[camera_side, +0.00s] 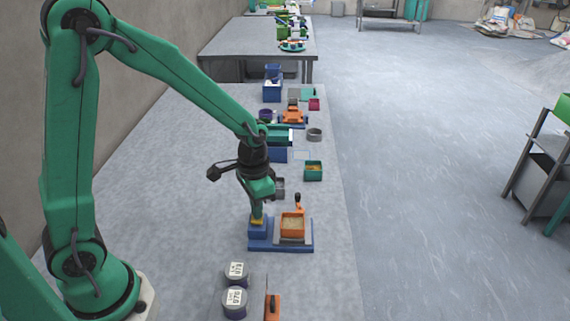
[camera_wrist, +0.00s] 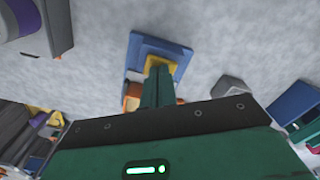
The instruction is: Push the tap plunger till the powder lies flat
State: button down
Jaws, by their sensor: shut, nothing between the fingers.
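The tap station has a blue base plate (camera_side: 281,248) with a blue block (camera_side: 258,232) at its left. A yellow plunger (camera_side: 257,221) tops the block and also shows in the wrist view (camera_wrist: 161,62). An orange box (camera_side: 292,234) sits on the plate's right side with tan powder (camera_side: 292,221) in it; the powder's surface is too small to judge as flat or heaped. My gripper (camera_side: 257,214) is shut and empty, pointing down at the plunger. Its fingertips (camera_wrist: 160,72) overlap the plunger's edge in the wrist view; I cannot tell whether they touch.
Two labelled jars (camera_side: 236,271) and an orange-handled tool (camera_side: 272,306) are at the near edge of the picture. A teal box (camera_side: 313,173), a grey ring (camera_side: 314,135) and other containers stand farther back. The table left of the station is clear.

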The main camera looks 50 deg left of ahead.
jog(key=shift+f, duration=0.1)
jog(key=shift+r, duration=1.5)
jog(key=shift+f, duration=1.45)
jog(key=shift+r, duration=1.45)
jog(key=shift+r, duration=0.1)
notch_tip(320, 180, up, 6)
jog(key=shift+f, duration=0.1)
dwell(0.4)
